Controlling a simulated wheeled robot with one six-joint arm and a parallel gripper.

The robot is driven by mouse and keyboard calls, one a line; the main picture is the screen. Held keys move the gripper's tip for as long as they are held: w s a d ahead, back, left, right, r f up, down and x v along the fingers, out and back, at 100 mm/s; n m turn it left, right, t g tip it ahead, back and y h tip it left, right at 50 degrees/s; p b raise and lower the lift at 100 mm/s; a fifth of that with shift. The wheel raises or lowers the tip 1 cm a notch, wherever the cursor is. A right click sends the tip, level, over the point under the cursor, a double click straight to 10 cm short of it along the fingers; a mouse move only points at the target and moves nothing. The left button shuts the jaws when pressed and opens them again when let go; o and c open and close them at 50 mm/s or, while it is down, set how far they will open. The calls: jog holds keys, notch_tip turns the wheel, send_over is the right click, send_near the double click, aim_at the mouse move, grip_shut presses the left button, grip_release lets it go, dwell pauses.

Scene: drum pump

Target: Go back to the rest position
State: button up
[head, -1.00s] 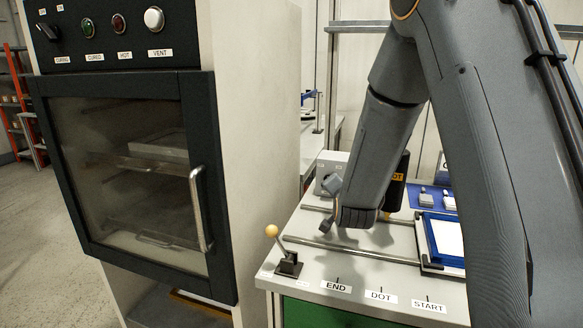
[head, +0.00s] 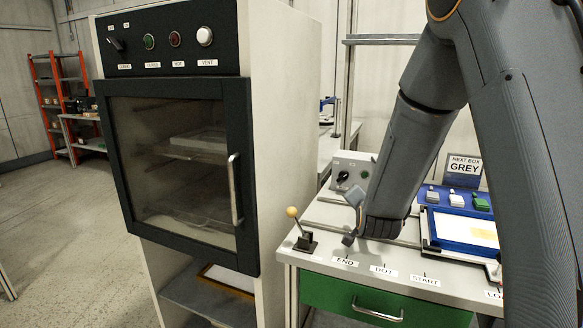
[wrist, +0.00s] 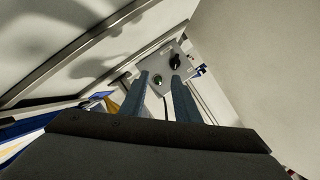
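My gripper (head: 350,219) is at the end of my folded arm, low over the front left of the bench (head: 328,215), near the END label. Its two grey-blue fingers show apart in the wrist view (wrist: 166,88), with nothing between them. Past the fingertips the wrist view shows a grey control box with a black knob (wrist: 175,62) and a green button. The same grey box (head: 352,170) stands at the back of the bench in the head view. I cannot tell how close the fingers are to the bench top.
A curing cabinet (head: 180,150) with its glass door shut stands left of the bench. A lever with a yellow ball (head: 293,213) stands on the bench's front left corner. A blue-framed tray (head: 465,230) lies to the right. Open floor (head: 60,230) extends left.

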jog(key=s+f+n+g, duration=0.1)
jog(key=s+n+g, duration=0.1)
jog(key=s, duration=0.3)
jog(key=s+f+n+g, duration=0.1)
jog(key=s+n+g, duration=0.1)
jog(key=s, duration=0.4)
jog(key=s+a+f+n+g+y, duration=0.1)
jog(key=s+n+g, duration=0.1)
jog(key=s, duration=0.4)
jog(key=shift+s+f+g, duration=0.1)
jog(key=shift+f+g, duration=0.3)
jog(key=s+f+n+g, duration=0.2)
jog(key=s+n+g, duration=0.2)
jog(key=s, duration=1.6)
jog(key=g, duration=0.3)
jog(key=shift+d, duration=0.2)
